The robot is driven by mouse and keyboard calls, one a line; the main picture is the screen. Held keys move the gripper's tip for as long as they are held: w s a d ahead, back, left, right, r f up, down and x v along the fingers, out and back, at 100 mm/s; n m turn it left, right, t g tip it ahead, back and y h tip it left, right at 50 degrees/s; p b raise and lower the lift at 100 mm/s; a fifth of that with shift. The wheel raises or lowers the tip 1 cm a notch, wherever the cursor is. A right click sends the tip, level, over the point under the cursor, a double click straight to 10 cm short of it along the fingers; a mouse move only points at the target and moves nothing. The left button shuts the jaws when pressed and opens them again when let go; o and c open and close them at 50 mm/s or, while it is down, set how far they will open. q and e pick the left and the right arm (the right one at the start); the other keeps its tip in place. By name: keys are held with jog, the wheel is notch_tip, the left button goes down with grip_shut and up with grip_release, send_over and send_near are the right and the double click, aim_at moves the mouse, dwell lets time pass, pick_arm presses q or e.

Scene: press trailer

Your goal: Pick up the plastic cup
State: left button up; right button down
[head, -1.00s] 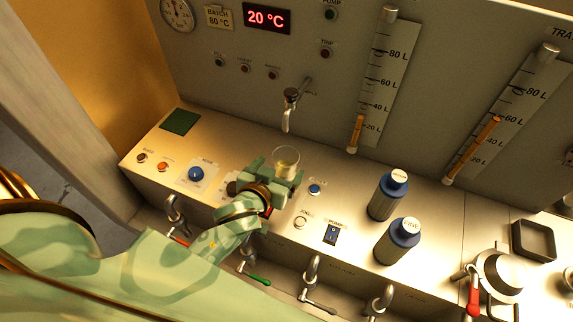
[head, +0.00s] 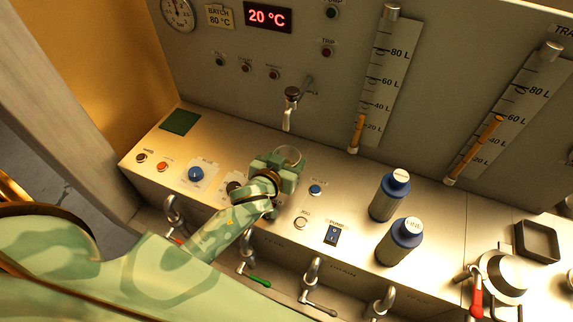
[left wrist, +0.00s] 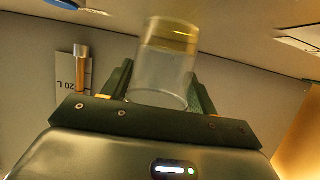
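The clear plastic cup (head: 290,154) stands on the metal console under the tap, with a yellowish tint inside. My left gripper (head: 276,166) is at the cup, and its hand hides the cup's near, lower part in the head view. In the left wrist view the cup (left wrist: 165,65) is between the two fingers of the left gripper (left wrist: 162,85). The fingers look open around it, with very little gap on either side; firm contact cannot be made out. My right gripper is not in view.
The tap (head: 290,108) hangs from the wall panel behind the cup. Two blue bottles (head: 390,194) (head: 401,240) stand to the right. A blue knob (head: 196,174) lies left, a blue button (head: 316,189) right. Several valve handles line the front below, including a green lever (head: 258,282).

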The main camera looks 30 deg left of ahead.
aim_at(287, 152)
pick_arm(q)
jog(key=shift+r, duration=0.1)
jog(key=shift+r+p, duration=0.3)
jog(key=shift+r, duration=0.4)
jog(key=shift+r+p, duration=0.3)
jog(key=shift+r, duration=0.65)
jog(key=w+d+r+p+v, duration=0.1)
jog(key=d+r+p+v, duration=0.1)
jog(key=v, duration=1.4)
jog(key=shift+r, duration=0.7)
